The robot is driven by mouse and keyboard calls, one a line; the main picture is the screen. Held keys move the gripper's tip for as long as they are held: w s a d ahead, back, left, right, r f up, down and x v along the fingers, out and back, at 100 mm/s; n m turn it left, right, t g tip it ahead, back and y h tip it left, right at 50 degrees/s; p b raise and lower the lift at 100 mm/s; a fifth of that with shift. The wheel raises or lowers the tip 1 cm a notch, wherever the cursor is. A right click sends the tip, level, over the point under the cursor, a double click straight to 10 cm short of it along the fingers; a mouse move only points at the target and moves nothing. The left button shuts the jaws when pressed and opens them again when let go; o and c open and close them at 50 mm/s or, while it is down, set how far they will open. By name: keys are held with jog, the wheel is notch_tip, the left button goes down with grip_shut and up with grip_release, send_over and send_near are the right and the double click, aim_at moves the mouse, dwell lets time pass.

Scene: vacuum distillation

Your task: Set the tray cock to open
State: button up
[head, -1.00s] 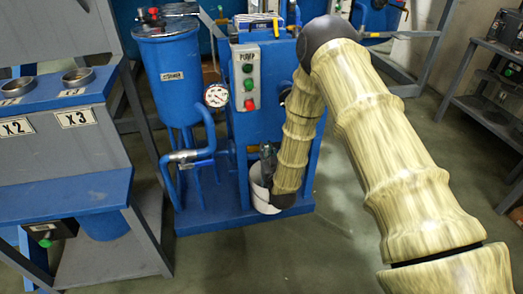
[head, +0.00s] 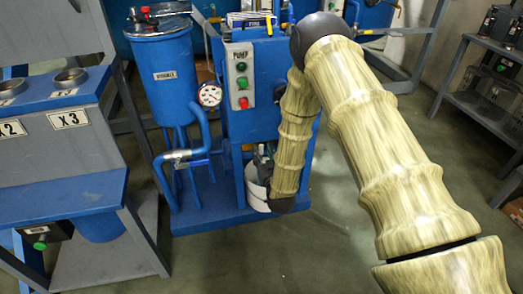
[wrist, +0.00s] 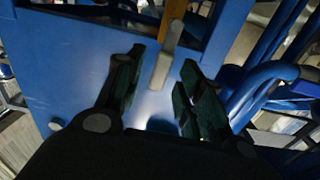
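My gripper (wrist: 160,85) is open, its two dark fingers spread apart in the wrist view. A pale grey lever (wrist: 163,70) stands between the fingers, in front of a blue panel. It may be the tray cock, but I cannot tell for sure. An orange bar (wrist: 174,16) runs behind its upper end. The fingers show no clear contact with the lever. In the head view my gripper (head: 261,163) is low at the front of the blue pump unit (head: 252,62), just above a white container (head: 256,190). The lever cannot be made out there.
A blue cylindrical tank (head: 166,80) with a pressure gauge (head: 209,95) and pipes stands left of the pump unit. A grey and blue bench (head: 60,190) is at the far left. A grey shelf (head: 480,105) is at the right. Blue pipes (wrist: 265,80) lie right of my fingers.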

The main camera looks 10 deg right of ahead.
jog(key=s, duration=0.9)
jog(key=shift+s, duration=0.3)
jog(key=shift+d, duration=0.1)
jog(key=s+d+f+g, duration=0.2)
jog(key=s+f+g, duration=0.7)
jog(key=s+f, duration=0.75)
jog(key=s+d+f+g, duration=0.1)
jog(key=s+f+g, duration=0.3)
jog(key=s, duration=0.8)
jog(key=s+d+f+g, duration=0.1)
jog(key=s+g, duration=0.4)
jog(key=s, duration=0.8)
notch_tip(320, 180, up, 26)
jog(key=p, duration=2.6)
jog(key=shift+w, duration=0.4)
jog(key=shift+a+f, duration=0.1)
jog(key=shift+a, duration=0.1)
